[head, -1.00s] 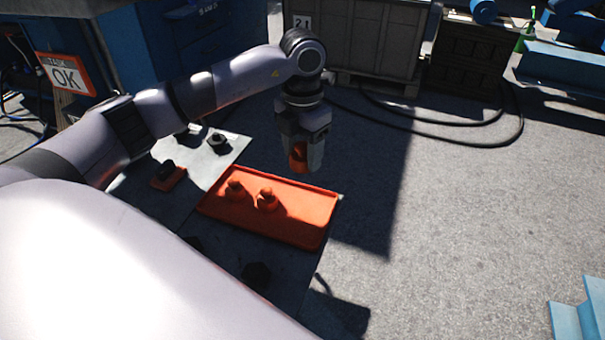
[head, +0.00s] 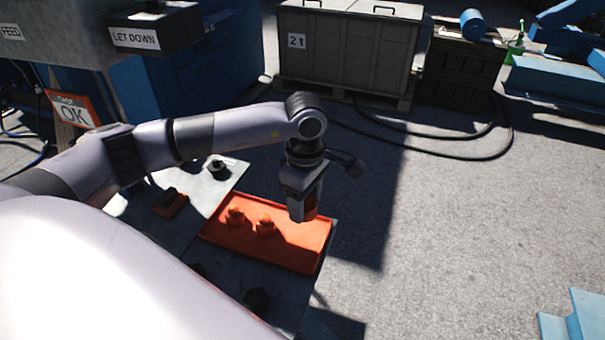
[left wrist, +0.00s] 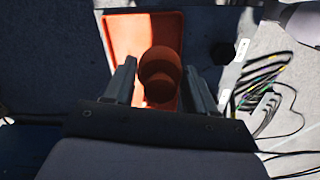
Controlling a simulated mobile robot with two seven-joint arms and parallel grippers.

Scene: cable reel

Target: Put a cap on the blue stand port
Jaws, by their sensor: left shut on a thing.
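My left gripper (head: 303,211) hangs near the right end of an orange tray (head: 285,256), shut on an orange cap (head: 312,205). The cap also shows in the left wrist view (left wrist: 161,72), between the two fingers. Two more orange caps (head: 235,214) and (head: 265,224) stand in the tray. A blue stand (head: 560,82) is at the upper right, and part of another blue piece (head: 575,318) is at the lower right. I cannot tell which of them has the port. My right gripper is not in view.
The tray lies on a grey table with black fittings (head: 218,168) and (head: 256,298). A grey crate (head: 350,50) and a dark crate (head: 461,72) stand behind. A black cable (head: 430,150) lies on the floor. Open floor is at the right.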

